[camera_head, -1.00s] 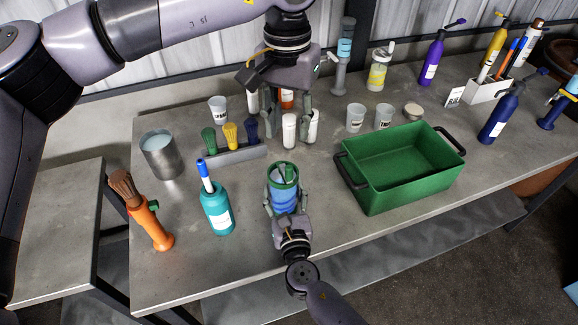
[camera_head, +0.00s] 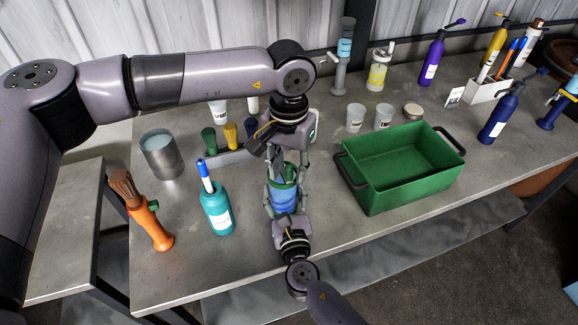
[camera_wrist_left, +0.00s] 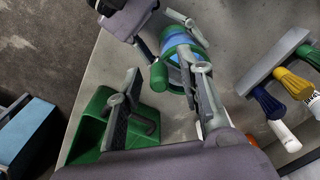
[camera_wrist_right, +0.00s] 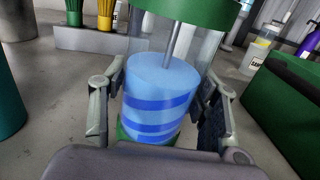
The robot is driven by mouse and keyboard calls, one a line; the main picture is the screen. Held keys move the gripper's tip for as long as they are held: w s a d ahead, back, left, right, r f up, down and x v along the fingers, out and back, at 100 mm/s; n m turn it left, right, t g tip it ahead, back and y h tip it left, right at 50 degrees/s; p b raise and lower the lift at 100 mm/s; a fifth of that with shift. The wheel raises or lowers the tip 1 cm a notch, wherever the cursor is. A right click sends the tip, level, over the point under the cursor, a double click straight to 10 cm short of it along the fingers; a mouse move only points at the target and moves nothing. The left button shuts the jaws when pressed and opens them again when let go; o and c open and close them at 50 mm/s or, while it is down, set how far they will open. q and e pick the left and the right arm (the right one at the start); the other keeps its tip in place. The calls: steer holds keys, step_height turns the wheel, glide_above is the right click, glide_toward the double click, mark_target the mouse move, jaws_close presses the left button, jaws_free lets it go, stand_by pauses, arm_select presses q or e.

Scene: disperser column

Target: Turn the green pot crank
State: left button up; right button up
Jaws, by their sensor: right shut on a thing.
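The green pot (camera_head: 285,200) stands upright at the table's front. It has a clear wall, blue striped contents (camera_wrist_right: 158,100) and a green top (camera_wrist_right: 195,12). My right gripper (camera_head: 287,208) is shut around its lower body from the front. My left gripper (camera_head: 288,165) points down just above the pot. In the left wrist view its fingers (camera_wrist_left: 165,97) are spread apart, and the green crank knob (camera_wrist_left: 158,76) shows between them, nearer the far ends. I cannot tell whether a finger touches the knob. My left gripper partly hides the pot's top in the head view.
A green crate (camera_head: 408,193) stands right of the pot. A teal bottle with a blue marker (camera_head: 217,208) and an orange-handled brush (camera_head: 152,225) stand to the left. A brush rack (camera_head: 226,157) and white cups (camera_head: 355,117) are behind. Bare tabletop lies around the pot.

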arm_select(q)
steer(key=shift+c, duration=0.4)
jaws_close()
